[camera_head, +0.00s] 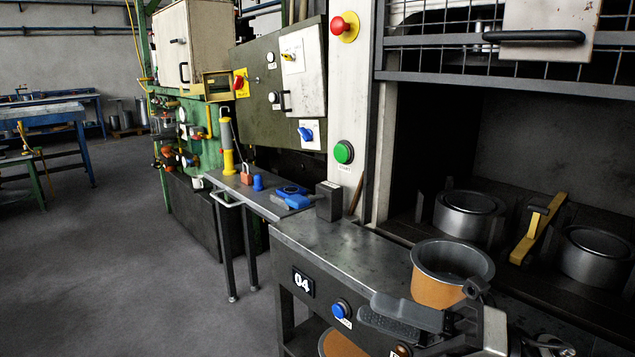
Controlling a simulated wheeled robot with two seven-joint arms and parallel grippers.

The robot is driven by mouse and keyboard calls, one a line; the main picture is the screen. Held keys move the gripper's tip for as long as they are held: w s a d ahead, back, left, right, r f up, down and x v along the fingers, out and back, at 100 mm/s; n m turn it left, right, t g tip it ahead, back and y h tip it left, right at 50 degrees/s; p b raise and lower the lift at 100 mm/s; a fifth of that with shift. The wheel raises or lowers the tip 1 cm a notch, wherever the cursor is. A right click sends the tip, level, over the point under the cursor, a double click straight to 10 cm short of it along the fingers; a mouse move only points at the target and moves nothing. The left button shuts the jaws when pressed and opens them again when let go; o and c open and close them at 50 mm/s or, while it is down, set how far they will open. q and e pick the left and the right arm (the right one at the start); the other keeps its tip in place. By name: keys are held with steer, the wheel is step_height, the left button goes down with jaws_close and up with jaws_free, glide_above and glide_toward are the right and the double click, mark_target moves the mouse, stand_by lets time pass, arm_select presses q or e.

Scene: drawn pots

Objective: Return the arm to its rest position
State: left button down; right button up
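My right gripper (432,303) is at the lower right, with its dark fingers spread apart. It is in front of an orange-brown pot (437,290) with a grey inside, which stands upright on the metal bench (345,248). One finger overlaps the pot's right side in the picture; I cannot tell whether it touches. The other finger lies lower, in front of the bench edge. The gripper hides part of the pot's base. My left gripper is not in view.
Metal pots (468,215) and a yellow-handled bar (538,230) sit in the dark bay behind. Another orange pot (340,346) shows below the bench. A blue button (341,308) is on the bench front. The floor at left is clear.

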steer(key=w+d+f+m+t+h, duration=0.1)
steer(key=d+f+m+t+h, duration=0.2)
steer(key=f+m+t+h, duration=0.75)
steer(key=w+d+f+m+t+h, duration=0.2)
steer(key=f+m+t, duration=0.15)
steer(key=m, duration=1.35)
steer(key=s+f+m+g+h, duration=0.5)
steer(key=s+f+m, duration=0.5)
steer(key=f, duration=0.7)
steer(key=s+d+g, duration=0.1)
steer(key=s+g, duration=0.1)
steer(key=shift+f+g, duration=0.2)
steer(key=shift+g, duration=0.1)
